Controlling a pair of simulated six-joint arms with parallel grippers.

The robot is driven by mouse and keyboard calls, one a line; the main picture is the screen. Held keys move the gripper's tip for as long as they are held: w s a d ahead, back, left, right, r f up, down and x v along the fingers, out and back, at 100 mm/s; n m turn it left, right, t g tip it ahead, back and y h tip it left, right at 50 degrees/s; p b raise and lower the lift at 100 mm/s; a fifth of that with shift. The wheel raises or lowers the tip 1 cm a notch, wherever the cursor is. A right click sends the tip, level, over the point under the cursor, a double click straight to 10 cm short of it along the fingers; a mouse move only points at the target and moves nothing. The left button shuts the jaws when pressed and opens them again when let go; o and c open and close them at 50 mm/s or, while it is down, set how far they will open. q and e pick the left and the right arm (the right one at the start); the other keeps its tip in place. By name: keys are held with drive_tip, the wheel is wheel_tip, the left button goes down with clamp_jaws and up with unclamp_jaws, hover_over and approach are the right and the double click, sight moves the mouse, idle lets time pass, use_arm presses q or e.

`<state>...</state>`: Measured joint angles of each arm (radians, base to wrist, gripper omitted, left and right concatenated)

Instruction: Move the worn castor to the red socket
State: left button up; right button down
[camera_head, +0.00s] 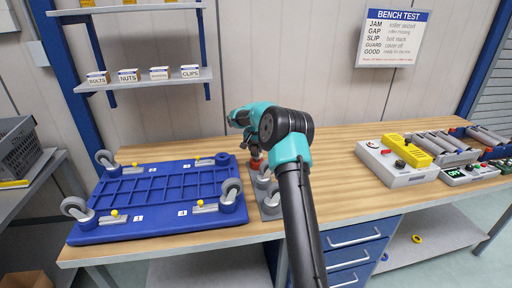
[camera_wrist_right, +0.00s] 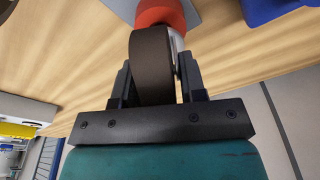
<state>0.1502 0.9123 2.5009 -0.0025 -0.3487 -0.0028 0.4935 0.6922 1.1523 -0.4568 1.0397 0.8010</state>
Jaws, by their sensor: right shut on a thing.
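The worn castor (camera_wrist_right: 152,72), with a dark brown wheel, sits between the fingers of my right gripper (camera_head: 254,147), which is shut on it. The red socket (camera_wrist_right: 160,12) is at the castor's far end in the right wrist view; a pale part of the castor meets it. I cannot tell whether the stem is seated. In the head view, the red socket (camera_head: 256,164) shows just below my gripper, and my arm hides most of the castor. The blue dolly (camera_head: 150,231) lies on the bench to the left, with castors at three corners. My left gripper is out of view.
A grey plate (camera_head: 271,213) with grey castors stands close beside my right gripper. A blue shelf with small boxes (camera_head: 129,76) stands at the back left. A grey test unit (camera_head: 398,174) with a yellow cover (camera_head: 407,150) is at the right. Bare bench lies between.

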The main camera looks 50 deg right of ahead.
drive_tip(key=shift+f, duration=1)
idle(0.7)
drive_tip(key=c, duration=0.6)
unclamp_jaws()
drive_tip(key=shift+f, duration=0.1)
wheel_tip(320, 180, up, 17)
drive_tip(key=s+a, duration=0.1)
drive_tip(key=a, duration=0.1)
drive_tip(key=shift+a+r, duration=0.15)
drive_tip(key=shift+r, duration=0.05)
drive_tip(key=shift+s, duration=0.15)
idle(0.3)
